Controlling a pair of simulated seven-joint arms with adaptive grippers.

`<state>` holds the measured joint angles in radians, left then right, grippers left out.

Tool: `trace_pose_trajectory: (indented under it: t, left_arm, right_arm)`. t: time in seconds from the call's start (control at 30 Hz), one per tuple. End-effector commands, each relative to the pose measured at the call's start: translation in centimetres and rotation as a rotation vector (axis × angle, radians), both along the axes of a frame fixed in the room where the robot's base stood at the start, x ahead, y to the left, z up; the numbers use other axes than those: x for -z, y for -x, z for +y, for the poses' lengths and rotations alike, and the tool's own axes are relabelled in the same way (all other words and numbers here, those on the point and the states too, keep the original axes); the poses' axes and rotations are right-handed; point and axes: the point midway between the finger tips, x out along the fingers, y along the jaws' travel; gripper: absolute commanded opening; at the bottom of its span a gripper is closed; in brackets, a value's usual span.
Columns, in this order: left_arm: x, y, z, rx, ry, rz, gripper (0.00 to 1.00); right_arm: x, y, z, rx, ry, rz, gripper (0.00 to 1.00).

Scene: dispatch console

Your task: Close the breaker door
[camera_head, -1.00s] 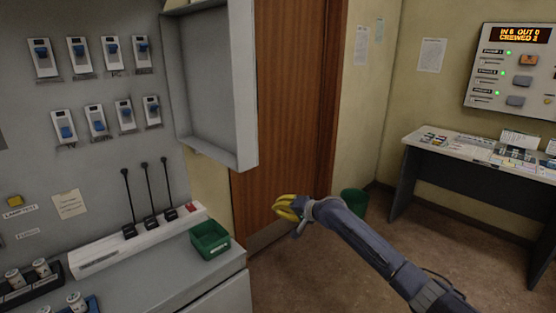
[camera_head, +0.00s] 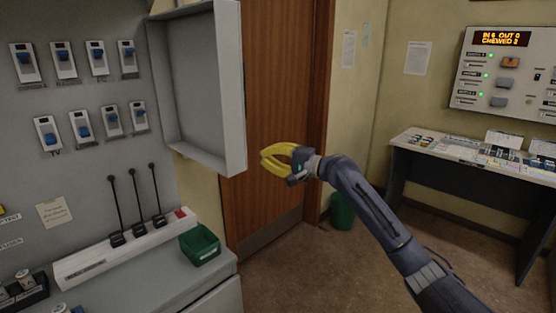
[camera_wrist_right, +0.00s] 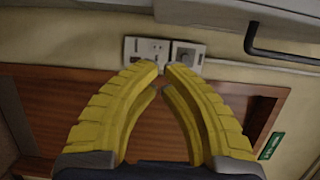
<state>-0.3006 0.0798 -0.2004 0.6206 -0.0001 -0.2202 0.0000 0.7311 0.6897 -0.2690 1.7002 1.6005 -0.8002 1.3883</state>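The grey breaker door (camera_head: 205,90) stands open at the right side of the breaker panel (camera_head: 85,90), its hollow inner side facing left. Rows of blue breaker switches show uncovered on the panel. My right gripper (camera_head: 264,160) is just right of the door's lower right edge, apart from it as far as I can tell. Its yellow fingers curve together with only a narrow gap at the tips (camera_wrist_right: 162,68), and nothing is between them. In the right wrist view a black bar handle (camera_wrist_right: 280,55) shows on a pale surface at the top right. My left gripper is out of view.
A green bin (camera_head: 200,245) and a white strip with several black levers (camera_head: 135,235) sit on the ledge below. A brown wooden door (camera_head: 275,90) stands behind. A desk (camera_head: 470,160) is at the right.

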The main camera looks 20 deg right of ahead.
Motion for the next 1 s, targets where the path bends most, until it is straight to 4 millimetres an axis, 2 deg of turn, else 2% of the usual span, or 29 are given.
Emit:
trace_pose_trajectory:
  t: [0.23, 0.53, 1.0]
  left_arm:
    - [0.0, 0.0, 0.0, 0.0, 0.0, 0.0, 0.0]
    - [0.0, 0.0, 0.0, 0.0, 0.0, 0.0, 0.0]
    - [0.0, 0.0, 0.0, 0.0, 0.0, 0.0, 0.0]
  right_arm:
    - [-0.1, -3.2, 2.6, -0.001, -0.002, -0.001, 0.0]
    - [0.0, -1.8, 5.4, -0.001, 0.001, -0.001, 0.0]
    - [0.1, -1.5, 6.0, 0.001, 0.001, 0.0, 0.0]
